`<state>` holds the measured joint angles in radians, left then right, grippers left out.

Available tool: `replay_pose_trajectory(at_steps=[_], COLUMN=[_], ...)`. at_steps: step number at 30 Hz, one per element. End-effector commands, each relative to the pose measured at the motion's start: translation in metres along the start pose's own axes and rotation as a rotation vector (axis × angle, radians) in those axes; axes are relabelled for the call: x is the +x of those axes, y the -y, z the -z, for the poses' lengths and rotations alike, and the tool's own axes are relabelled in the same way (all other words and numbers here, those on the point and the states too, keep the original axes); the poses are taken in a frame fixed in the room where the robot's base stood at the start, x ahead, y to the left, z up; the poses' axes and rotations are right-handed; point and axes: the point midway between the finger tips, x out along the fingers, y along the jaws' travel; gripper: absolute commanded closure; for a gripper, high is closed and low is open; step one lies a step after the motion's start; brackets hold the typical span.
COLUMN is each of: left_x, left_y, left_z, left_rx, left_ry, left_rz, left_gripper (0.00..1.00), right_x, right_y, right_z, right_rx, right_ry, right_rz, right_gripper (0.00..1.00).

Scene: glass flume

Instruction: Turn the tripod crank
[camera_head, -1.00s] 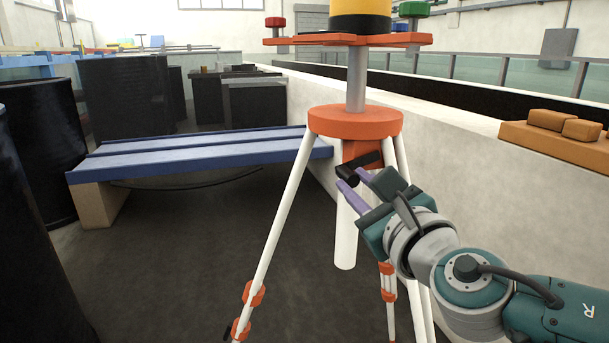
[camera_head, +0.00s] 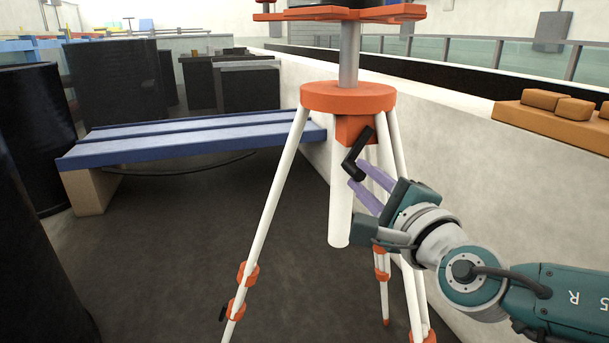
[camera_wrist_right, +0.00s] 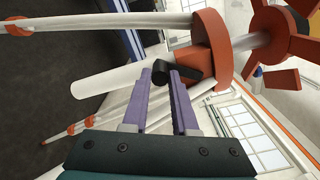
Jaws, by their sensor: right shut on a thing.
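The tripod (camera_head: 348,97) has an orange head, white legs and orange leg clamps, and stands on the dark floor. Its black crank (camera_head: 358,150) is on the orange block under the head, with the arm slanting down and left to its handle. My right gripper (camera_head: 366,180) is shut on the crank handle with its purple fingers. In the right wrist view the fingers (camera_wrist_right: 160,90) reach to the black crank (camera_wrist_right: 162,72), one on each side of its end. My left gripper is in neither current view.
A blue bench (camera_head: 190,143) stands behind the tripod to the left. A pale wall (camera_head: 460,125) runs close along the right, with orange blocks (camera_head: 555,115) on its top. Dark containers (camera_head: 115,80) stand at the left. Open floor lies in front of the bench.

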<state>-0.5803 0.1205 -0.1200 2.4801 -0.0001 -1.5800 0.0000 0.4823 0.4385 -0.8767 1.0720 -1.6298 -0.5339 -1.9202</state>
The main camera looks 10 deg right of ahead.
Motion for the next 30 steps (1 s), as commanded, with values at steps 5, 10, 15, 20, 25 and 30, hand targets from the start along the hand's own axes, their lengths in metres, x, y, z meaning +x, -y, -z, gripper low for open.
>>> replay_pose_trajectory(at_steps=[5, 10, 15, 20, 25, 30], left_x=[0.0004, 0.0004, 0.0004, 0.0004, 0.0004, 0.0004], left_y=[0.0000, 0.0000, 0.0000, 0.0000, 0.0000, 0.0000], left_z=[-0.0001, -0.0001, -0.0001, -0.0001, -0.0001, -0.0001], left_rx=[0.000, 0.000, 0.000, 0.000, 0.000, 0.000], left_ry=[0.000, 0.000, 0.000, 0.000, 0.000, 0.000], left_rz=[0.000, 0.000, 0.000, 0.000, 0.000, 0.000], left_gripper=[0.50, 0.50, 0.50, 0.50, 0.50, 0.50], right_x=[-0.0001, -0.0001, -0.0001, -0.0001, -0.0001, 0.0000], right_y=[-0.0007, -0.0007, -0.0007, -0.0007, -0.0005, -0.0004], right_z=[0.0022, 0.0024, 0.0024, 0.0022, 0.0021, 0.0019], right_rx=[-0.024, -0.028, -0.027, -0.026, -0.026, -0.026], right_ry=[-0.001, -0.001, -0.001, -0.001, -0.001, -0.001], right_rz=[-0.001, -0.001, -0.001, -0.001, -0.001, 0.000], right_gripper=[1.00, 1.00, 1.00, 0.61, 0.43, 0.43])
